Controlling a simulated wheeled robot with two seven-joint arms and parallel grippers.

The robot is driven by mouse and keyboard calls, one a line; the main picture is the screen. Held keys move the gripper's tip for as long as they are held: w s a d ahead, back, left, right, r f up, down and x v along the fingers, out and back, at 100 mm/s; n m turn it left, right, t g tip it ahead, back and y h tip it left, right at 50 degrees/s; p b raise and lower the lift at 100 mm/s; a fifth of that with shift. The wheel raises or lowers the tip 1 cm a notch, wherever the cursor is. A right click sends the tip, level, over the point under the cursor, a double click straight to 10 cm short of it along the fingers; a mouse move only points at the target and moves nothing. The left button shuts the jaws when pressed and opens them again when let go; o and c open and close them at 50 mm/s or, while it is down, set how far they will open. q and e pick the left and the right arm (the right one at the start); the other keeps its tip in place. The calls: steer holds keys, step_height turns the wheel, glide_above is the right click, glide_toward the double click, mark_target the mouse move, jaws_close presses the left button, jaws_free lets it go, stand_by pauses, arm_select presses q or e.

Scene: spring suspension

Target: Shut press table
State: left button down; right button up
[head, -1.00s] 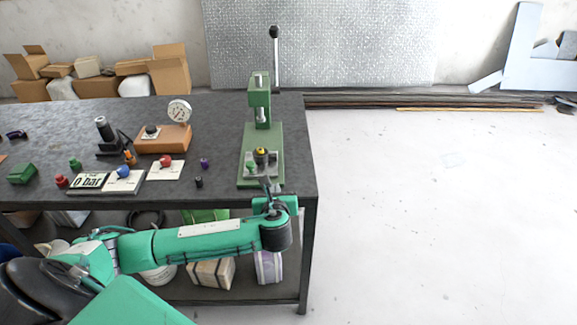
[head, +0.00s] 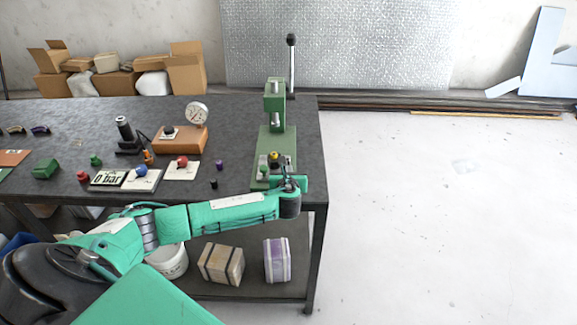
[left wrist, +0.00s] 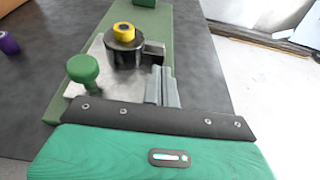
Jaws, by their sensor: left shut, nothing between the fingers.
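The green press (head: 274,105) stands near the right end of the dark workbench, its lever upright behind it. Its metal press table (head: 265,161) sits at the front part of the green base, in front of the column. The table carries a green knob (left wrist: 83,69) at its left and a dark round piece with a yellow top (left wrist: 123,31). My left gripper (left wrist: 163,86) is shut and empty, its grey fingers at the near right part of the table. I cannot tell whether they touch it. My right gripper is not in view.
Left of the press are a wooden block with a gauge (head: 196,113), a black stand (head: 127,136), cards with coloured knobs (head: 141,179) and small loose pieces. Boxes (head: 185,71) stand behind the bench. Floor right of the bench is clear.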

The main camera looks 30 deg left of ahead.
mark_target(289, 151)
arm_select(q)
steer(key=shift+w+a, duration=0.3)
steer(key=shift+w, duration=0.2)
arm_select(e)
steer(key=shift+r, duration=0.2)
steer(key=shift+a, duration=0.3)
